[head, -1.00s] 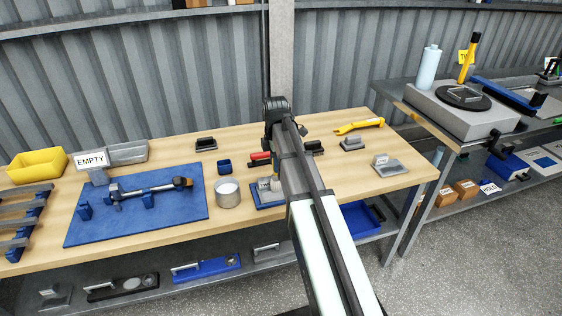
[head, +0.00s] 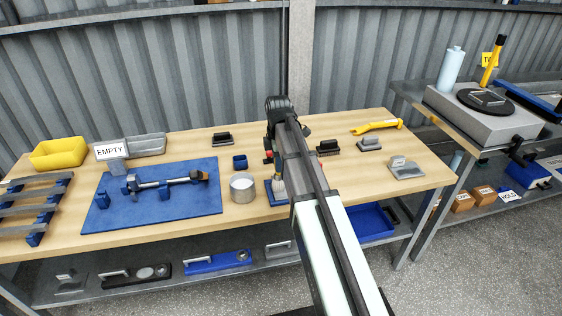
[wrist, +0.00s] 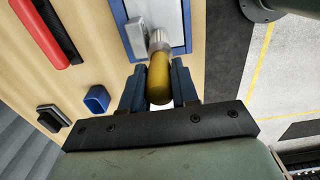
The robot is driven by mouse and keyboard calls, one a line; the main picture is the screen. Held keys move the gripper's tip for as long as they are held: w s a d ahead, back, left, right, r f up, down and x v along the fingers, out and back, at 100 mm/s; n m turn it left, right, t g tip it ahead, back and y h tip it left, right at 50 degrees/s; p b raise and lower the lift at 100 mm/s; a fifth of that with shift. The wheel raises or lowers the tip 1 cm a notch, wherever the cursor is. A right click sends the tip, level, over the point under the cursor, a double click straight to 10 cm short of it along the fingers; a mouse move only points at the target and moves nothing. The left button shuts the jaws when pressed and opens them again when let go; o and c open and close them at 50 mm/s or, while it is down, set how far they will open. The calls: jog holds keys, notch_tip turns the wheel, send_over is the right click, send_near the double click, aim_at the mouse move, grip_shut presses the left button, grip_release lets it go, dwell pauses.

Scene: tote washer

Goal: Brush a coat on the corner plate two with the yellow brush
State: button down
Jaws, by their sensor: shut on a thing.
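My gripper (wrist: 158,88) is shut on the yellow brush (wrist: 159,76), seen in the wrist view with its golden handle between the fingers and a silver ferrule. The brush reaches over a blue-edged tray (wrist: 121,22) holding a pale grey piece (wrist: 136,38). Whether the bristles touch it cannot be told. The blue tray (head: 269,190) shows partly behind my arm in the head view. I cannot read which plate is corner plate two; a grey plate with an upright block (head: 405,168) lies at the bench's right.
A round tin (head: 242,188) stands left of my arm, beside a small blue cup (head: 239,162). A blue mat (head: 130,215) with a tool on blue supports lies left. A yellow-handled tool (head: 377,127) lies at the back right. Black-based blocks (head: 222,139) stand at the back.

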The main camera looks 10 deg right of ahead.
dwell(0.3)
jog(key=shift+s, duration=0.75)
jog(key=d, duration=0.8)
jog(key=shift+d, duration=0.3)
dwell(0.5)
jog(key=shift+s, duration=0.1)
dwell(0.3)
jog(key=shift+s, duration=0.6)
